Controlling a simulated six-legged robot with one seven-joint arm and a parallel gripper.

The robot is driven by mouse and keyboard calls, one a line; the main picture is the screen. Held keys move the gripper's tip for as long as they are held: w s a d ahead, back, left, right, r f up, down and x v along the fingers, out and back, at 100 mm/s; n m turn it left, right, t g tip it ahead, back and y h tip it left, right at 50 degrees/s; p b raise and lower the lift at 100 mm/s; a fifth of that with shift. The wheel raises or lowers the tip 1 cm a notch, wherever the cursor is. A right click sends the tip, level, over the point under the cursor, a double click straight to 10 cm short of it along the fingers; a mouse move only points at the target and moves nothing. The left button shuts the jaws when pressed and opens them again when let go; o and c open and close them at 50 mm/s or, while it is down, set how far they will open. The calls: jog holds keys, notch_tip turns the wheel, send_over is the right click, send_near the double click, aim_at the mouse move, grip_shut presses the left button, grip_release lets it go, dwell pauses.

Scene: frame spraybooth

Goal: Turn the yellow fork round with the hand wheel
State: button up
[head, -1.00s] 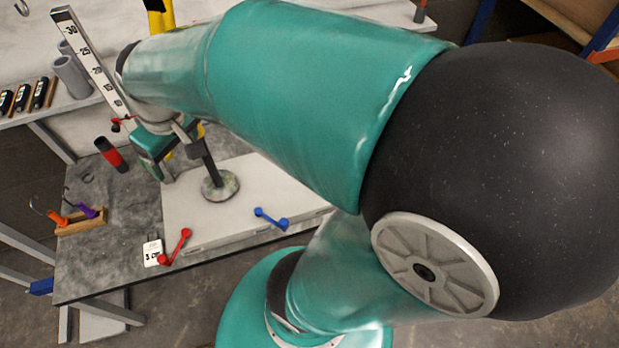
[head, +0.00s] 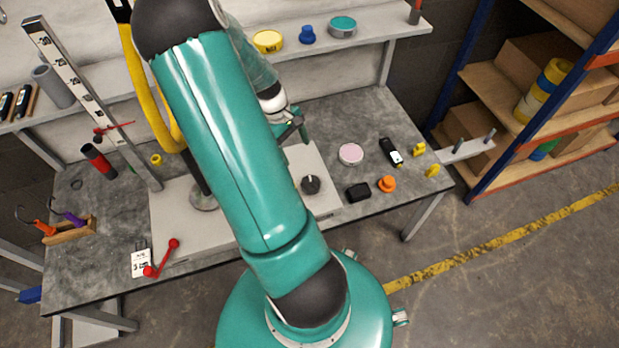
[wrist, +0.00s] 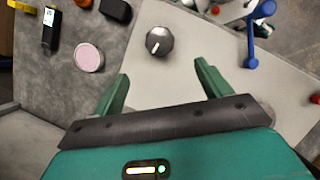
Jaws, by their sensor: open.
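The yellow fork (head: 150,95) stands at the back left of the bench in the head view, a tall curved yellow arm. My arm hides part of it and of its stand, whose round base (head: 203,199) shows. A dark round knob with a white pointer mark (head: 311,184), perhaps the hand wheel, sits on the right part of the pale board. It also shows in the wrist view (wrist: 159,41). My gripper (wrist: 162,73) is open and empty, its fingers pointing towards the knob, apart from it. In the head view my gripper (head: 296,131) is behind the knob.
A pink-topped round tin (head: 350,154), a black block (head: 358,192) and an orange knob (head: 387,184) lie right of the board. An upright scale (head: 90,100) stands at left. A red lever (head: 161,259) is at the front; a blue lever (wrist: 250,50) shows in the wrist view.

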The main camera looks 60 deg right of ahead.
aim_at(310, 182)
jog(key=x, duration=1.3)
jog(key=shift+s+f, duration=0.1)
jog(key=shift+f, duration=0.25)
jog(key=c, duration=1)
